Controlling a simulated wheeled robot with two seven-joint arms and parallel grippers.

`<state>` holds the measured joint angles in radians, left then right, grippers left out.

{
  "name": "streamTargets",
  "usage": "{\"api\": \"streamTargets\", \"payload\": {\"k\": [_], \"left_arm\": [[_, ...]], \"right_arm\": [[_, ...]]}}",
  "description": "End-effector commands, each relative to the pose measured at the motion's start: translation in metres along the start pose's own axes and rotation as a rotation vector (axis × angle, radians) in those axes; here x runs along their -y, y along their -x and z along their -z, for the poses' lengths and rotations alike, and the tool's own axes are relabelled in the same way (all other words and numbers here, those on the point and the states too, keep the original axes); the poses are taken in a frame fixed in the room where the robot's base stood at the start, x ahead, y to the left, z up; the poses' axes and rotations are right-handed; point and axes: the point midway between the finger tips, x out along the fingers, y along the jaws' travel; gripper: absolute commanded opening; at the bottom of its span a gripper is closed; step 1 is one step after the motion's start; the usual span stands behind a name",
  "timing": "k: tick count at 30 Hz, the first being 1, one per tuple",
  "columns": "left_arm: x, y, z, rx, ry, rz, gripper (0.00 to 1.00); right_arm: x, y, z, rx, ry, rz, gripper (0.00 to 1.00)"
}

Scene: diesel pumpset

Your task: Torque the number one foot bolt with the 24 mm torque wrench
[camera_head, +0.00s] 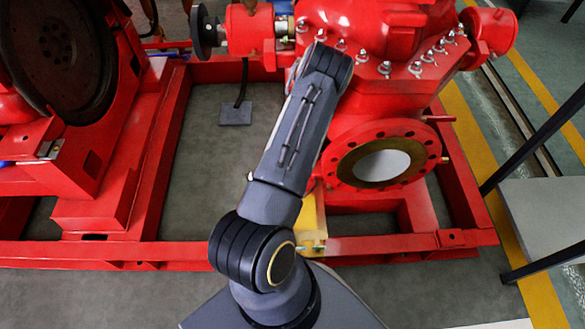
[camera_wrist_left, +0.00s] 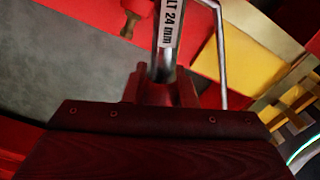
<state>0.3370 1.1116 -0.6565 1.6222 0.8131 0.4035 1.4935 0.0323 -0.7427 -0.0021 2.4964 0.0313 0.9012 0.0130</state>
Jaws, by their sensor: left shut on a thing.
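My left gripper (camera_wrist_left: 160,88) is shut on the torque wrench (camera_wrist_left: 170,28) in the left wrist view. The wrench is a shiny metal shaft with a white label ending in "LT 24 mm". It runs up out of the top of the picture, so its far end is out of sight. In the head view my grey arm covers the middle of the scene, and neither gripper nor wrench shows there. The red pump (camera_head: 380,55) stands on a red base frame (camera_head: 380,247). A yellow block (camera_head: 308,222) sits beside my arm. I cannot tell which bolt is number one.
A large dark flywheel (camera_head: 55,50) is at the left. The pump's round flange (camera_head: 428,150) faces forward. A grey table (camera_head: 545,215) with dark legs stands at the right. In the left wrist view a thin bent metal rod (camera_wrist_left: 221,55) runs right of the wrench, near yellow parts (camera_wrist_left: 245,55).

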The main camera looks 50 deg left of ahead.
Motion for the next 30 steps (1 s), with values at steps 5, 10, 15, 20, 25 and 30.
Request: {"api": "streamTargets", "payload": {"k": [5, 10, 15, 20, 25, 30], "left_arm": [[-0.001, 0.001, 0.0, 0.001, 0.0, -0.001, 0.0], [-0.001, -0.002, 0.0, 0.001, 0.0, -0.001, 0.0], [-0.001, -0.007, 0.0, 0.001, 0.0, -0.001, 0.0], [-0.001, -0.012, 0.0, 0.001, 0.0, -0.001, 0.0], [-0.001, -0.013, 0.0, 0.001, 0.0, -0.001, 0.0], [-0.001, -0.012, 0.0, 0.001, 0.0, -0.001, 0.0]], "right_arm": [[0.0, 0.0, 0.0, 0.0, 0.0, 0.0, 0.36], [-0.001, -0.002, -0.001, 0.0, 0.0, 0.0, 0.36], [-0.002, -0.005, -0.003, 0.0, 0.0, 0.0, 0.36], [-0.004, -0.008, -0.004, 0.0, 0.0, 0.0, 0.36], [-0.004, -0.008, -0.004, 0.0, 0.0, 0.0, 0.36], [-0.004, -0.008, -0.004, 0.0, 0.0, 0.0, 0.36]]}}
